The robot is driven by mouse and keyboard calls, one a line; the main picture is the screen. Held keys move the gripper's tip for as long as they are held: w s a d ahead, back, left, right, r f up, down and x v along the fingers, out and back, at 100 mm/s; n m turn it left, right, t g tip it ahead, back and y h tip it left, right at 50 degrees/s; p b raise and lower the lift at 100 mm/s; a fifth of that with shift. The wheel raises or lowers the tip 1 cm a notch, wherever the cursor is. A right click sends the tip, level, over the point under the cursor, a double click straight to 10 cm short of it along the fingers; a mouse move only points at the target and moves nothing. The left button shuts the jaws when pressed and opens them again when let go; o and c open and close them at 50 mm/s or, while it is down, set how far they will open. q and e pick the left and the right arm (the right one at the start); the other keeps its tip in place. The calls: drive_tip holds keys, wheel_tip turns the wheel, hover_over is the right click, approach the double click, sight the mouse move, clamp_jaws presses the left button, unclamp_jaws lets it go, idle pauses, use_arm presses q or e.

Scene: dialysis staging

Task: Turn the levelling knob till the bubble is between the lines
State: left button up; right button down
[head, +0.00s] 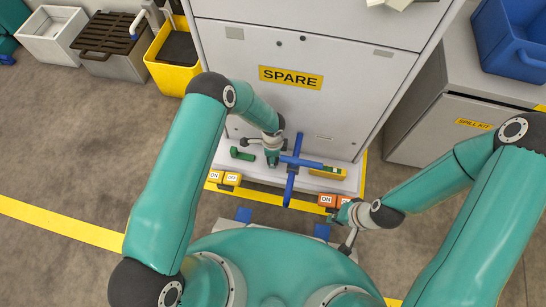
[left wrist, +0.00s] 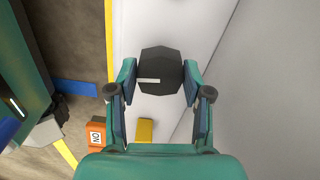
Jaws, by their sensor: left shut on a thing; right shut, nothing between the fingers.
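The black faceted knob (left wrist: 161,75) with a white mark sits between the fingers of my left gripper (left wrist: 162,88) in the left wrist view. My left gripper (head: 272,158) is shut on it low at the front of the white SPARE cabinet (head: 340,90); in the head view the gripper hides the knob. A yellow piece, perhaps the level (head: 328,173), lies to the right on the cabinet's base ledge; its bubble and lines are too small to read. My right gripper (head: 343,214) is shut and empty beside the orange ON block (head: 326,200).
A blue cross-shaped handle (head: 291,170) stands just right of my left gripper. A green piece (head: 242,154) is to its left. The spill kit cabinet (head: 440,125) stands right.

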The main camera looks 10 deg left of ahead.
use_arm(q)
drive_tip(key=n+b, duration=0.3)
drive_tip(key=n, duration=0.1)
drive_tip(key=shift+d+f+n, duration=0.1)
drive_tip(key=shift+n, duration=0.2)
drive_tip(key=shift+n+b, duration=0.6)
drive_tip(key=shift+n, duration=0.1)
drive_tip(key=o, duration=0.9)
wheel_tip(320, 180, up, 12)
drive_tip(key=shift+r, duration=0.1)
